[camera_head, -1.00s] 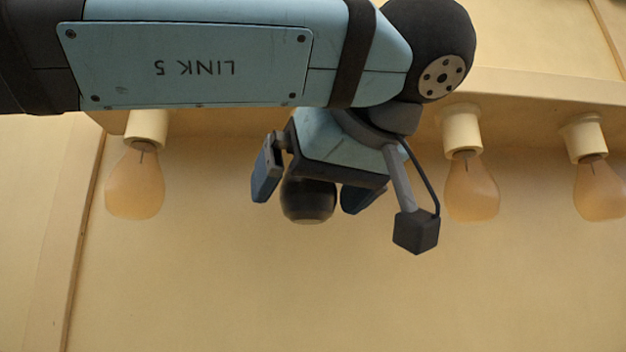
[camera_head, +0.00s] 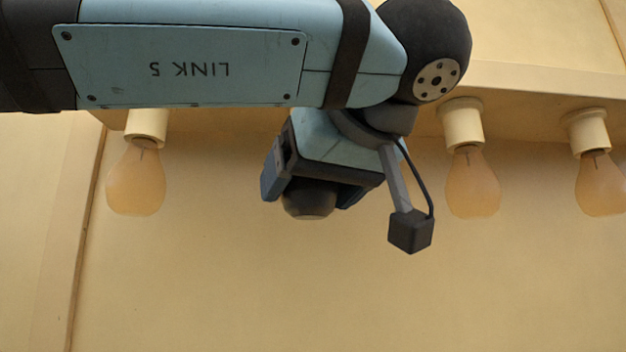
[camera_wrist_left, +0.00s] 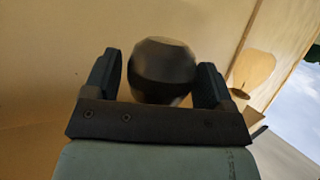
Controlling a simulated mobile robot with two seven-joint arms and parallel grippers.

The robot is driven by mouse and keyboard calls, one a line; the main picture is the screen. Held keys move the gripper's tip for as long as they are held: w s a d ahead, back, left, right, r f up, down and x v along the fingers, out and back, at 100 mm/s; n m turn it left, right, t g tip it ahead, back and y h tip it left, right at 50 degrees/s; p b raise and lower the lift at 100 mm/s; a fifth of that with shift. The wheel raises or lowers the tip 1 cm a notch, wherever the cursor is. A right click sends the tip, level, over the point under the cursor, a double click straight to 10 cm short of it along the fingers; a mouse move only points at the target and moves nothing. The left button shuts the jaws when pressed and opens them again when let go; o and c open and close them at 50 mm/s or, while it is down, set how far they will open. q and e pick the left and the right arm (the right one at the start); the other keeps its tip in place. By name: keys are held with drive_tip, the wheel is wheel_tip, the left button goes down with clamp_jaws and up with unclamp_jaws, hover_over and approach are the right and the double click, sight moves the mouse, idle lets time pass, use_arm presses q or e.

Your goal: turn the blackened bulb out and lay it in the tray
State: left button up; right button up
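The blackened bulb (camera_head: 309,201) hangs under the wooden ledge, its dark glass rounded and its lower end paler. My left gripper (camera_head: 311,195) is around it from above, with one blue finger on each side, closed on it. In the left wrist view the dark bulb (camera_wrist_left: 162,72) sits between the two fingers of the left gripper (camera_wrist_left: 160,78); the right-hand finger lies against it, and contact on the other side is hard to tell. The bulb's socket is hidden behind my gripper and arm. The tray and my right gripper are not in view.
Clear amber bulbs hang in cream sockets along the ledge: one at left (camera_head: 136,180), one right of the gripper (camera_head: 471,184) and one at far right (camera_head: 600,184). The cream panel (camera_head: 300,290) below is bare.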

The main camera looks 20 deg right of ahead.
use_arm(q)
drive_tip(key=shift+a, duration=0.1)
drive_tip(key=c, duration=0.5)
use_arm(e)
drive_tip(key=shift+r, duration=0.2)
use_arm(q)
drive_tip(key=shift+a+r+m+h, duration=0.1)
drive_tip(key=shift+m+h, duration=0.4)
drive_tip(key=shift+h, duration=0.2)
drive_tip(key=shift+w+m+h+p, duration=0.1)
drive_tip(key=shift+m+h+p, duration=0.4)
drive_tip(key=shift+m+h, duration=0.35)
drive_tip(key=m+g+h+p, duration=0.1)
drive_tip(key=m+h, duration=0.1)
drive_tip(key=h, duration=0.1)
drive_tip(key=m+g+h, duration=0.1)
drive_tip(key=m+h, duration=0.2)
drive_tip(key=shift+w+m+h+p, duration=0.15)
drive_tip(key=shift+m+h+p, duration=0.1)
drive_tip(key=shift+m+p, duration=0.1)
drive_tip(key=shift+m+g+h+p, duration=0.55)
drive_tip(key=shift+m+g+h, duration=0.25)
drive_tip(key=shift+m+h, duration=0.25)
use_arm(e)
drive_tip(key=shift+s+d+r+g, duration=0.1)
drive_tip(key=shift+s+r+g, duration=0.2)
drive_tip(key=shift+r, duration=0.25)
use_arm(q)
drive_tip(key=o, duration=1)
